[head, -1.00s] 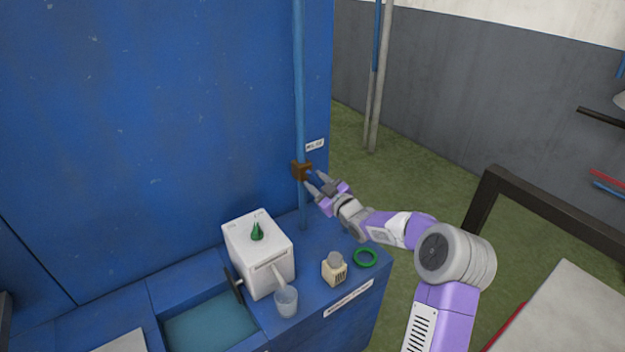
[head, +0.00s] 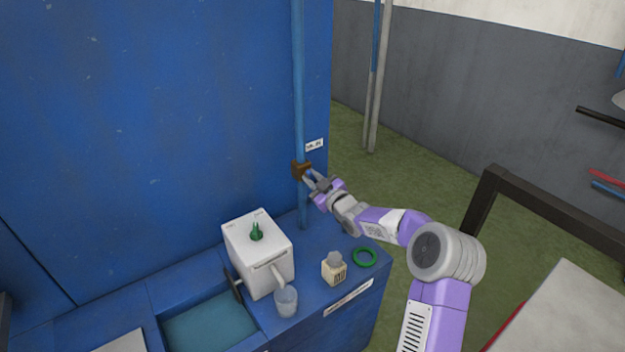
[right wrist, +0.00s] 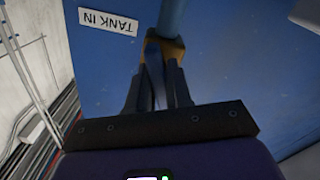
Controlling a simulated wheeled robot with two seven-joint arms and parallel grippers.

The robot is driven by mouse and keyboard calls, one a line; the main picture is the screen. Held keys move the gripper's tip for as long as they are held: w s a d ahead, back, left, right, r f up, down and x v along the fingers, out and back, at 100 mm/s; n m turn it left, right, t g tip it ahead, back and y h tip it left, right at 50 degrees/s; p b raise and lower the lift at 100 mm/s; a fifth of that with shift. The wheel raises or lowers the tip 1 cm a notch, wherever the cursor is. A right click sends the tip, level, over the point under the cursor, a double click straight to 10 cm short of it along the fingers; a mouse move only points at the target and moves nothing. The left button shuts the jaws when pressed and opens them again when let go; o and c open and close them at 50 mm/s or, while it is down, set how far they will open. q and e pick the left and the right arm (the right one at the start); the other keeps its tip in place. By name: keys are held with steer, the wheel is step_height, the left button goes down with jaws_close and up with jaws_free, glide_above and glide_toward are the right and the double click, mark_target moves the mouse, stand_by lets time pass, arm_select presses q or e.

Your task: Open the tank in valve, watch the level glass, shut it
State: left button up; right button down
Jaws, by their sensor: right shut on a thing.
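The tank in valve is a brown body (head: 301,170) on the upright blue pipe (head: 299,100). It also shows at the top of the right wrist view (right wrist: 170,48). A white label (right wrist: 108,21) reading TANK IN is on the blue wall beside it. My right gripper (head: 312,180) is at the valve from the right. In the right wrist view its fingers (right wrist: 160,75) are shut on the blue valve handle (right wrist: 153,58), which sticks out from the brown body. The fingers hide much of the handle. I cannot make out a level glass. My left gripper is not in view.
Below on the blue counter (head: 318,312) stand a white box (head: 250,250) with a spout, a clear cup (head: 286,301), a small cream container (head: 334,268) and a green ring (head: 364,257). A dark frame (head: 540,208) stands at the right. Green floor (head: 425,150) is open behind my arm.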

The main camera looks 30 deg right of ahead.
steer(key=m+p, duration=0.1)
steer(key=m, duration=0.4)
stand_by(0.3)
steer(key=c, duration=1.1)
jaws_free()
steer(key=s, duration=0.7)
steer(key=shift+s+d+p, duration=0.3)
steer(key=shift+p, duration=0.05)
